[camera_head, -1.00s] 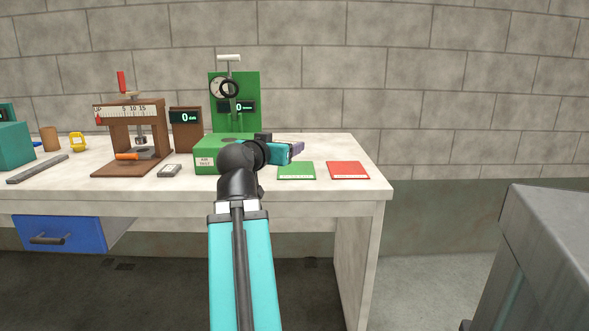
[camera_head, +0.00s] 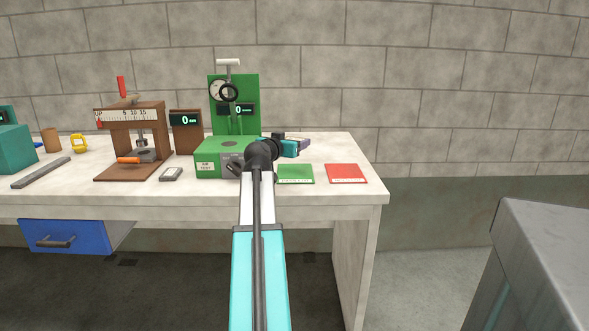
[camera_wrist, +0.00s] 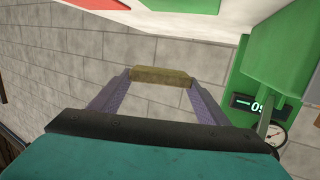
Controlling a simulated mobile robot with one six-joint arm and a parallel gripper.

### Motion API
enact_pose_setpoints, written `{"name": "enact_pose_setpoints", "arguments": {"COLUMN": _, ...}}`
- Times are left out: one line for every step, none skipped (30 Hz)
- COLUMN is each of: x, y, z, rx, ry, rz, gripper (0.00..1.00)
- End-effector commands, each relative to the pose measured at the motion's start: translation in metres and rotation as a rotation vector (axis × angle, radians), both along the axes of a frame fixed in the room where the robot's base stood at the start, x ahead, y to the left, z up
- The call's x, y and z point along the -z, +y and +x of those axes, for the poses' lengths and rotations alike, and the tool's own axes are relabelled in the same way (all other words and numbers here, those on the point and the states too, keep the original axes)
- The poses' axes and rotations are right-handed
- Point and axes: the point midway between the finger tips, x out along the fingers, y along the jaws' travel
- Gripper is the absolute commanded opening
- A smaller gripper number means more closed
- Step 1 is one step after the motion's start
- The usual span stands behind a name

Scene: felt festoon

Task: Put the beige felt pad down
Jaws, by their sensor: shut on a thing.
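The beige felt pad (camera_wrist: 161,75) is a small tan block between the tips of my gripper (camera_wrist: 160,82) in the wrist view. The gripper's purple fingers are shut on its two ends. In the head view my gripper (camera_head: 303,140) is over the back right part of the table, behind the green mat and right of the green test stand. The pad cannot be made out clearly in the head view.
The green mat (camera_head: 296,174) and the red mat (camera_head: 346,174) lie flat and bare at the table's right front. The green test stand (camera_head: 213,158) is close on the left. A brown press (camera_head: 131,172) and a small grey device (camera_head: 171,174) are further left.

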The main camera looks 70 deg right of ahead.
Motion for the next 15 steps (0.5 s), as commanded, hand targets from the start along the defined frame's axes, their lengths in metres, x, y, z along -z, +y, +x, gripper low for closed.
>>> {"name": "enact_pose_setpoints", "arguments": {"x": 0.0005, "y": -0.0023, "z": 0.0004, "rx": 0.000, "ry": 0.001, "rz": 0.000, "gripper": 0.45}}
{"name": "enact_pose_setpoints", "arguments": {"x": 0.0011, "y": -0.0025, "z": 0.0004, "rx": 0.000, "ry": 0.000, "rz": 0.000, "gripper": 0.45}}
{"name": "enact_pose_setpoints", "arguments": {"x": 0.0015, "y": -0.0025, "z": 0.0004, "rx": 0.000, "ry": 0.000, "rz": 0.000, "gripper": 0.45}}
{"name": "enact_pose_setpoints", "arguments": {"x": 0.0016, "y": -0.0024, "z": 0.0004, "rx": 0.000, "ry": 0.000, "rz": 0.000, "gripper": 0.45}}
{"name": "enact_pose_setpoints", "arguments": {"x": 0.0016, "y": -0.0022, "z": 0.0004, "rx": 0.000, "ry": 0.000, "rz": 0.000, "gripper": 0.45}}
{"name": "enact_pose_setpoints", "arguments": {"x": 0.0016, "y": -0.0020, "z": 0.0005, "rx": 0.000, "ry": 0.000, "rz": 0.000, "gripper": 0.45}}
{"name": "enact_pose_setpoints", "arguments": {"x": 0.0016, "y": -0.0019, "z": 0.0005, "rx": 0.000, "ry": 0.000, "rz": 0.000, "gripper": 0.45}}
{"name": "enact_pose_setpoints", "arguments": {"x": 0.0015, "y": -0.0019, "z": 0.0006, "rx": 0.000, "ry": 0.000, "rz": 0.000, "gripper": 0.45}}
{"name": "enact_pose_setpoints", "arguments": {"x": 0.0015, "y": -0.0018, "z": 0.0007, "rx": 0.000, "ry": 0.000, "rz": 0.000, "gripper": 0.45}}
{"name": "enact_pose_setpoints", "arguments": {"x": 0.0016, "y": -0.0018, "z": 0.0007, "rx": 0.000, "ry": 0.000, "rz": 0.000, "gripper": 0.45}}
{"name": "enact_pose_setpoints", "arguments": {"x": 0.0020, "y": -0.0016, "z": 0.0007, "rx": 0.000, "ry": 0.000, "rz": 0.001, "gripper": 0.45}}
{"name": "enact_pose_setpoints", "arguments": {"x": 0.0031, "y": -0.0016, "z": 0.0008, "rx": 0.000, "ry": 0.000, "rz": 0.001, "gripper": 0.45}}
{"name": "enact_pose_setpoints", "arguments": {"x": 0.0045, "y": -0.0016, "z": 0.0008, "rx": 0.000, "ry": 0.000, "rz": 0.001, "gripper": 0.45}}
{"name": "enact_pose_setpoints", "arguments": {"x": 0.0064, "y": -0.0014, "z": 0.0008, "rx": 0.000, "ry": 0.000, "rz": 0.001, "gripper": 0.45}}
{"name": "enact_pose_setpoints", "arguments": {"x": 0.0098, "y": -0.0013, "z": 0.0008, "rx": 0.000, "ry": 0.000, "rz": 0.002, "gripper": 0.45}}
